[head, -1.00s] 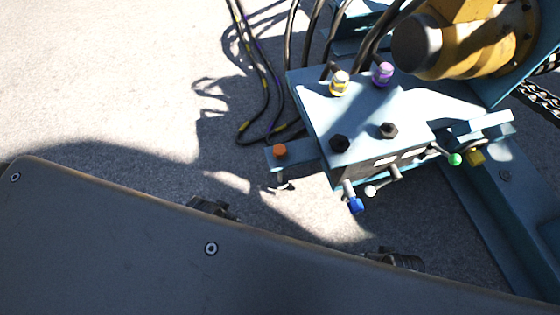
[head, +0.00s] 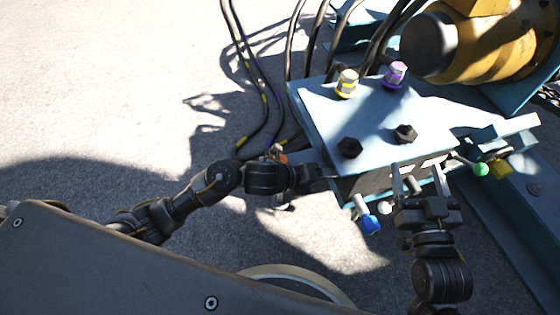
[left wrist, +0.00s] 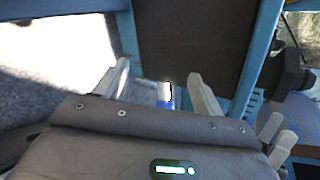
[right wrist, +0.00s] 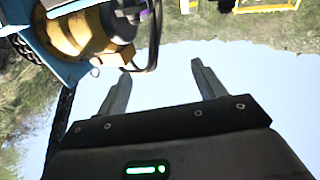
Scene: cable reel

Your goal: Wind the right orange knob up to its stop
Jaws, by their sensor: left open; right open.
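The only orange knob (head: 281,157) I see sits on a small bracket at the left end of the blue valve block (head: 365,115) in the head view. My left arm crosses in front and hides part of it. My left gripper (head: 318,178) points right beside the block's left end, and its tips are hard to make out there. In the left wrist view its fingers (left wrist: 160,80) are apart, with a blue-and-pale part showing beyond the gap. My right gripper (head: 417,170) is open before the block's front face. In the right wrist view its fingers (right wrist: 160,75) are apart and empty.
A blue-tipped lever (head: 370,224), a white-tipped lever (head: 385,208) and a green-tipped lever (head: 481,169) stick out of the block's front. A yellow knob (head: 499,169) is at its right end. Yellow (head: 347,83) and purple (head: 396,74) fittings and hoses stand behind. Left ground is clear.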

